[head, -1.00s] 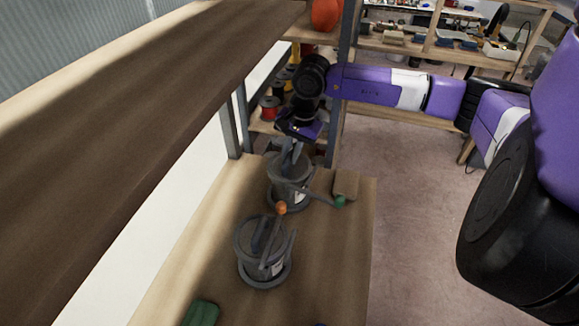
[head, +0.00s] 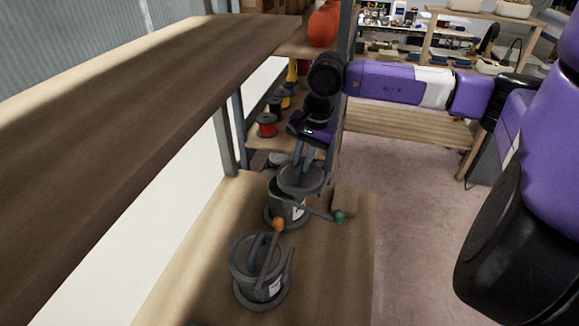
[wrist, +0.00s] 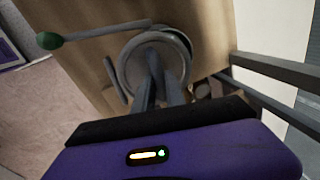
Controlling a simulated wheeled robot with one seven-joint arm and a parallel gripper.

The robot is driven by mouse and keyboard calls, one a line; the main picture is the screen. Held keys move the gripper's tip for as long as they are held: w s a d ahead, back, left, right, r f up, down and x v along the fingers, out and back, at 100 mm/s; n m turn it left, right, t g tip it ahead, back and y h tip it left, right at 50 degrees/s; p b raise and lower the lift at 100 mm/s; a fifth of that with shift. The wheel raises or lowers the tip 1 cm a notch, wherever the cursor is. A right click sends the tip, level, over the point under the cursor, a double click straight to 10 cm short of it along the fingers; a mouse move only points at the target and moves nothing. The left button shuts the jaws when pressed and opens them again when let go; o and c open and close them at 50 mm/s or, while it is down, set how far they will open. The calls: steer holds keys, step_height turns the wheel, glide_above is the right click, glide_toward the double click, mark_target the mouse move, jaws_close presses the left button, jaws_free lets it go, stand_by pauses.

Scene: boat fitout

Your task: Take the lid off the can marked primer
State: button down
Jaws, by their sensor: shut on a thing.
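Two grey cans stand on the wooden bench. The far can (head: 284,213) has a pale label too small to read, so I cannot tell which is marked primer. My gripper (head: 301,166) is shut on the upright grip of a round grey lid (head: 303,181). The lid is held just above the far can, offset to the right, and a dark part of the can's top shows at its left. In the wrist view, the lid (wrist: 135,68) hides most of the can beneath. The near can (head: 262,280) has its lid (head: 246,252) on.
A green-tipped rod (head: 339,216) sticks out right of the far can, and an orange-tipped rod (head: 279,225) slants over the near can. A brown block (head: 346,201) lies right of the far can. The long shelf (head: 130,120) overhangs at left.

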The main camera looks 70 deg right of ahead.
steer(key=s+d+b, duration=0.1)
steer(key=s+b, duration=0.2)
steer(key=s, duration=1.1)
steer(key=shift+s+b, duration=0.2)
steer(key=shift+b, duration=0.2)
